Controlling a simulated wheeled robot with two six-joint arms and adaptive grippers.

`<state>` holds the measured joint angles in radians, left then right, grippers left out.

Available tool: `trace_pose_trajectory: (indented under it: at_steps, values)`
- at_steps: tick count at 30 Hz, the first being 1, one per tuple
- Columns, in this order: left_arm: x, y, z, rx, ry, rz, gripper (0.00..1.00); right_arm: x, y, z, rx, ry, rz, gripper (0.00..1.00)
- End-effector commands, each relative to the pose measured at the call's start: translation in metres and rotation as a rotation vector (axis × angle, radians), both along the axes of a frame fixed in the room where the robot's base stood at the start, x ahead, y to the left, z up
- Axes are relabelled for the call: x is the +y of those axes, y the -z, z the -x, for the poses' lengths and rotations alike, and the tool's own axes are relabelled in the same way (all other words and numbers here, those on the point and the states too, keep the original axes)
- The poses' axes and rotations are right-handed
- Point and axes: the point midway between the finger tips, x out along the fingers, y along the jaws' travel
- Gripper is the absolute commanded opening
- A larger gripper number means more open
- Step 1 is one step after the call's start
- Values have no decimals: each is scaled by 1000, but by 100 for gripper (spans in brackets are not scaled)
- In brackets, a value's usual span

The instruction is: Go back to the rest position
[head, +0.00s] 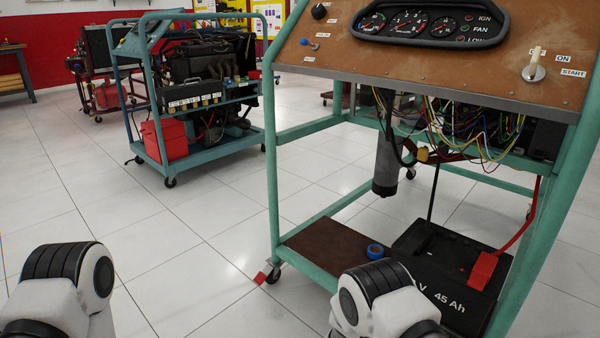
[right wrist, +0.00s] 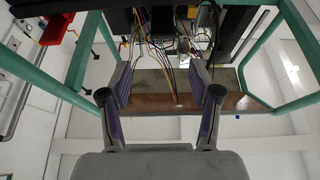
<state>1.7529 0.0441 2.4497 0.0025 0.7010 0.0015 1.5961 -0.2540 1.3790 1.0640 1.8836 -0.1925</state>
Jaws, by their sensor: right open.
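My right gripper (right wrist: 160,78) shows in the right wrist view with its two fingers spread wide apart and nothing between them. Past the fingertips are the engine trainer's brown panel (right wrist: 150,103) and loose coloured wires; I cannot tell how far off they are. In the head view my right arm shows at the bottom, in front of the trainer's lower shelf, and its gripper is out of sight. My left arm shows at the bottom left over bare floor, and its gripper is outside the frame.
The near trainer's green frame (head: 272,180) carries a gauge panel (head: 440,60). A black battery (head: 450,250) and blue tape roll (head: 375,251) are on its shelf (head: 318,240). Another engine trainer (head: 195,95) stands behind to the left. Tiled floor (head: 170,240) between is clear.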

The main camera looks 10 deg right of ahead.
Motion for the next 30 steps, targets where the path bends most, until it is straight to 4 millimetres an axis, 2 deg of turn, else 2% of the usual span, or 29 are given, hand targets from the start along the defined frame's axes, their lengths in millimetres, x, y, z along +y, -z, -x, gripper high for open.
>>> trace_pose_trajectory:
  at_steps: [1, 3, 5, 8, 9, 11, 12, 15, 18, 20, 24, 26, 27, 30]
  values:
    - [0, -17, 0, 0, 0, 0, 40, -14, -24, 0, -3, 23, 3, 62]
    - [0, -37, 0, 1, 1, 0, 40, -40, -43, 10, 70, 27, 22, 62]
    - [0, -47, 0, 1, 2, 0, 40, -57, -36, 19, 198, -25, 2, 62]
    - [0, -64, 1, 2, 3, 0, 40, -73, -3, 45, 484, -155, -111, 62]
    - [0, -70, 1, 2, 4, 0, 40, -74, 17, 66, 624, -213, -183, 62]
    - [-1, -76, 1, 3, 4, 0, 40, -67, 48, 105, 829, -294, -299, 62]
    - [-1, -78, 1, 3, 5, 0, 40, -59, 65, 132, 950, -339, -371, 62]
    - [-1, -80, 1, 4, 6, 0, 40, -37, 94, 201, 1208, -424, -531, 62]
    - [-1, -80, 1, 4, 7, 1, 40, -16, 108, 261, 1407, -483, -653, 62]
    - [-1, -79, 2, 4, 7, 1, 40, -5, 113, 293, 1511, -509, -714, 62]
    - [-1, -79, 2, 4, 7, 1, 40, 19, 112, 362, 1745, -561, -839, 62]
    - [-1, -79, 2, 4, 8, 1, 40, 26, 112, 386, 1846, -556, -905, 62]
    - [-1, -108, 2, 6, 8, 1, 40, 25, 82, 383, 1830, -552, -904, 62]
    - [-1, -141, 1, 3, 8, 1, 40, 25, 50, 382, 1826, -553, -901, 62]
